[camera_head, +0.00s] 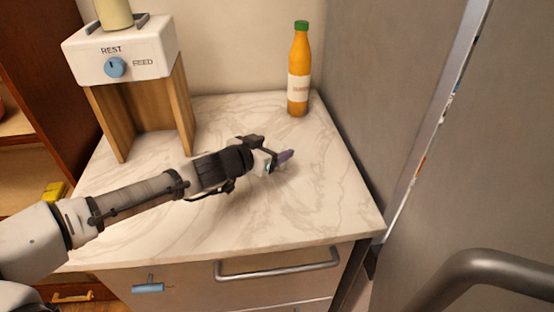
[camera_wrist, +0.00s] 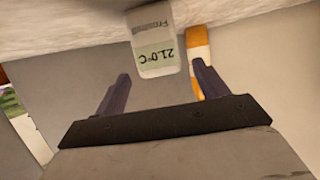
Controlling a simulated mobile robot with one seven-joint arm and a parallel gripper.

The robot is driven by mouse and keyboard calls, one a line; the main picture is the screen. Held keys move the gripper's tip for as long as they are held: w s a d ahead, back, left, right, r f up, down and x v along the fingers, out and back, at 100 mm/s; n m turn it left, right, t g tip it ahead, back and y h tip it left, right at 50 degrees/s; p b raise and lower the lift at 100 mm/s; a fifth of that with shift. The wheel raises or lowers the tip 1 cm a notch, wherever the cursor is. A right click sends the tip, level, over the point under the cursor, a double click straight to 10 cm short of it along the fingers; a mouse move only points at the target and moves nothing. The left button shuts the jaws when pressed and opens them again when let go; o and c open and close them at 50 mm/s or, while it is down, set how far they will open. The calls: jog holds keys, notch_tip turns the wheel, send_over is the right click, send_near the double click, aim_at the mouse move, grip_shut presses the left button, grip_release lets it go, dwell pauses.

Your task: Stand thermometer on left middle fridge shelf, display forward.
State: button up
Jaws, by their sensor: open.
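The thermometer (camera_wrist: 155,45) is a small white block with a pale green display reading 21.0°C. In the wrist view it is at the top middle, with its display side facing the camera and the marble counter behind it. My gripper (camera_wrist: 160,72) is open, its two purple fingers on either side of the thermometer in that picture. I cannot tell how deep it lies between them. In the head view my gripper (camera_head: 285,157) is low over the middle of the counter and mostly hides the thermometer. The fridge shelf is not in view.
An orange bottle (camera_head: 299,75) with a green cap stands at the counter's back right. A white dispenser (camera_head: 130,52) on wooden legs stands at the back left. A tall grey steel front (camera_head: 375,80) borders the right side, with a large handle (camera_head: 490,265). The front marble counter (camera_head: 310,215) is clear.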

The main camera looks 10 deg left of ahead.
aim_at(281, 144)
jog(key=b+x, duration=0.2)
jog(key=f+b+x, duration=0.1)
jog(key=b+x, duration=0.1)
jog(key=shift+s+a+r, duration=0.1)
jog(key=shift+s, duration=0.1)
jog(key=shift+w+d+b, duration=0.2)
jog(key=shift+w+b, duration=0.2)
jog(key=shift+w, duration=0.15)
jog(key=shift+r, duration=0.1)
jog(key=c, duration=1.2)
